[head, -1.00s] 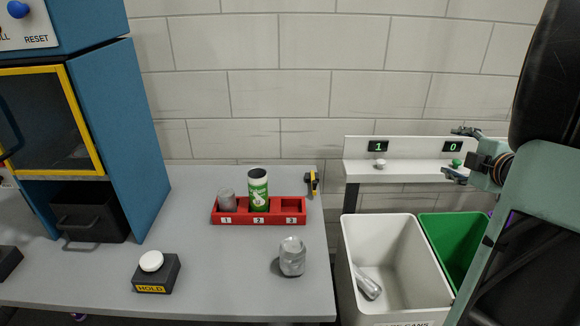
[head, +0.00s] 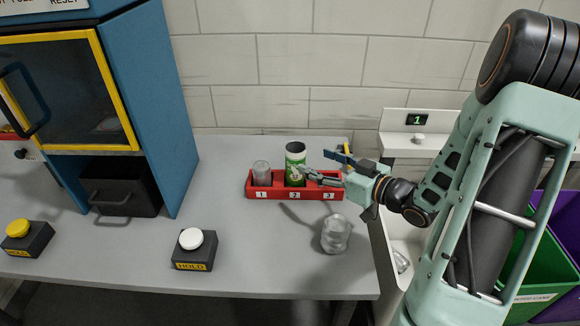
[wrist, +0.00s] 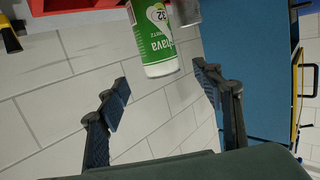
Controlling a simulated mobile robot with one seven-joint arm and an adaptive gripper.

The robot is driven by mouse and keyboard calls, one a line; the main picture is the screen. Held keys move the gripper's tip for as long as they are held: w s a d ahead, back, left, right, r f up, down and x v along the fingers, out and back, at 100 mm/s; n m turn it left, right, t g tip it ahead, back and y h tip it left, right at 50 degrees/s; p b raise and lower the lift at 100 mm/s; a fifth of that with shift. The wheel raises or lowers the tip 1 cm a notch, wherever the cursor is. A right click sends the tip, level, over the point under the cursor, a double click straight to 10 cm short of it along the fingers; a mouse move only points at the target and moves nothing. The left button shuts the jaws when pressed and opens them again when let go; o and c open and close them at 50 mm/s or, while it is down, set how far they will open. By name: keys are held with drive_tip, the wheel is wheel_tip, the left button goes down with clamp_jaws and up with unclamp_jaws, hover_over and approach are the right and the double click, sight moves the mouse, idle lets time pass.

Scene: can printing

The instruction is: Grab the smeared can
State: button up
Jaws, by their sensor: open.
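A green-and-white printed can (head: 295,170) stands upright in slot 2 of the red rack (head: 262,195). It also shows in the wrist view (wrist: 155,42), with white lettering on green. A grey, unprinted-looking can (head: 261,174) stands in slot 1; part of a silver can shows beside the green one in the wrist view (wrist: 187,10). I cannot make out a smear on any can. My gripper (head: 312,166) is open and empty, just right of the green can, its fingers pointing left towards it.
A black button box marked HOLD (head: 194,250) stands front left of the silver can. A blue machine (head: 160,110) stands at the left. Bins (head: 545,255) stand right of the table. A small yellow-and-black object (head: 347,154) lies behind my gripper.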

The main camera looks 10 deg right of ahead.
sight(303, 155)
drive_tip(key=x, duration=0.3)
drive_tip(key=shift+w+a, duration=0.1)
drive_tip(key=shift+w, duration=0.1)
drive_tip(key=shift+p+x, duration=0.7)
drive_tip(key=shift+x, duration=2.05)
drive_tip(key=shift+r, duration=0.15)
drive_tip(key=shift+c, duration=0.4)
drive_tip(key=c, duration=0.8)
